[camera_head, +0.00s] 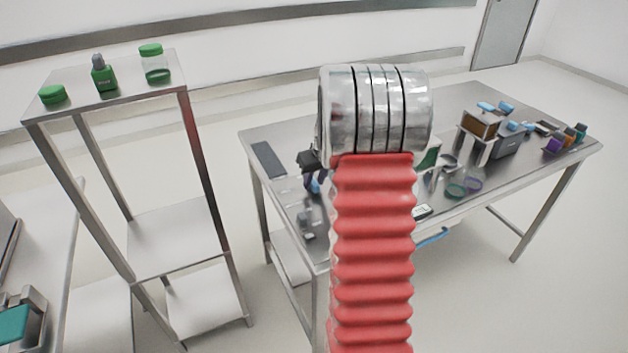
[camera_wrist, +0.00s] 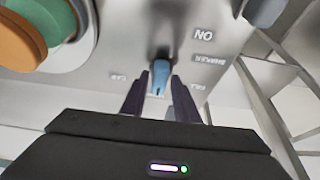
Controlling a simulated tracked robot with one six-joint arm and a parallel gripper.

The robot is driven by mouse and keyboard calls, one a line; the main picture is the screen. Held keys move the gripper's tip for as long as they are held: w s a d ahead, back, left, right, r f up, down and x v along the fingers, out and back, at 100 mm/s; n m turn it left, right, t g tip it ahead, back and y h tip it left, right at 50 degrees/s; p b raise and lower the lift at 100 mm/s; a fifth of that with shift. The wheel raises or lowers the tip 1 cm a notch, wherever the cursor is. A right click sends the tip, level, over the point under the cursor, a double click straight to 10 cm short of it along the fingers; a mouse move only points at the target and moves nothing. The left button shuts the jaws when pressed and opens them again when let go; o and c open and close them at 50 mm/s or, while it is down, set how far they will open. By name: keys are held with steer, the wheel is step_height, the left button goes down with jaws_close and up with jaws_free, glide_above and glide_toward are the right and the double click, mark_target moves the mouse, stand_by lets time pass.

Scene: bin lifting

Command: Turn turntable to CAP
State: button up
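Whether either finger touches the knob is unclear. At the upper left, a round pale part (camera_wrist: 78,48) carries a green and an orange piece; I cannot tell whether this is the turntable. In the head view, my arm hides much of the worktable.
A metal table (camera_head: 525,165) holds a box-like device (camera_head: 480,125), coloured rings (camera_head: 456,190) and small items. A shelf (camera_head: 125,100) at left bears a green cap (camera_head: 52,94), green bottle (camera_head: 104,73) and green-lidded jar (camera_head: 155,63). Open floor lies between shelf and table.

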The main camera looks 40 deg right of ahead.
jaws_close()
steer(key=shift+a+m+h, duration=0.1)
steer(key=shift+m+h, duration=0.2)
steer(key=shift+m, duration=0.4)
steer(key=shift+w+a+m+g+h, duration=0.1)
steer(key=shift+m+g+h, duration=0.25)
steer(key=shift+m, duration=0.9)
steer(key=shift+w+a+m+g+h, duration=0.1)
steer(key=shift+m+g+h, duration=0.2)
steer(key=shift+m, duration=0.95)
steer(key=shift+w+m+g+h, duration=0.1)
steer(key=shift+m+g+h, duration=0.35)
steer(key=shift+m, duration=1.15)
steer(key=shift+w+m+g+h, duration=0.15)
steer(key=shift+m+g, duration=0.45)
steer(key=shift+m, duration=1)
steer(key=shift+a, duration=0.1)
steer(key=shift+o, duration=1.6)
jaws_free()
steer(key=shift+s, duration=0.1)
steer(key=shift+r, duration=0.1)
